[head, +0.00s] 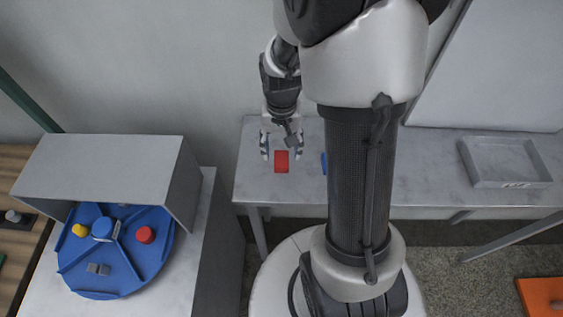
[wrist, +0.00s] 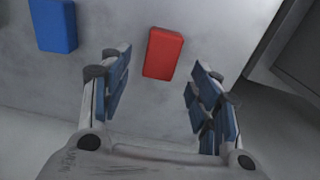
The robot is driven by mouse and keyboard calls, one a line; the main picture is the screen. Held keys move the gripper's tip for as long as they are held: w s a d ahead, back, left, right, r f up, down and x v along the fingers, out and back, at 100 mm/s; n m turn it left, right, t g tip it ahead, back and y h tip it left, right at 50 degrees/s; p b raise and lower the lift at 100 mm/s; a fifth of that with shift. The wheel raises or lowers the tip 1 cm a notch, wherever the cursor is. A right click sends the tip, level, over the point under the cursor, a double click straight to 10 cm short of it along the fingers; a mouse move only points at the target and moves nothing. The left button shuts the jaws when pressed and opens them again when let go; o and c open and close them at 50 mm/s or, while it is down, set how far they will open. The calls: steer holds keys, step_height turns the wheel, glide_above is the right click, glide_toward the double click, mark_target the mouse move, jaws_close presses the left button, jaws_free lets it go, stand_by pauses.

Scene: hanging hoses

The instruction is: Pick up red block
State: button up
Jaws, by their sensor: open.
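The red block (head: 281,162) lies on the grey table near its left end. It also shows in the wrist view (wrist: 163,53), lying flat beyond the fingertips and roughly centred between them. My gripper (head: 281,154) is open and empty, above the table around the block in the head view. The two fingers (wrist: 160,75) stand wide apart in the wrist view, and neither touches the block there. The exact height over the block is hard to tell.
A blue block (wrist: 54,25) lies left of the red one in the wrist view; my arm partly hides it in the head view (head: 324,163). A grey tray (head: 515,184) sits on the table's right. A blue turntable (head: 118,270) under a grey cover (head: 95,165) stands left.

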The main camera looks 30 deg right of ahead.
mark_target(282, 156)
step_height(282, 156, down, 4)
steer(key=shift+r+b, duration=0.25)
steer(key=shift+b, duration=0.3)
steer(key=shift+r, duration=0.1)
steer(key=c, duration=1.2)
steer(key=shift+o, duration=0.2)
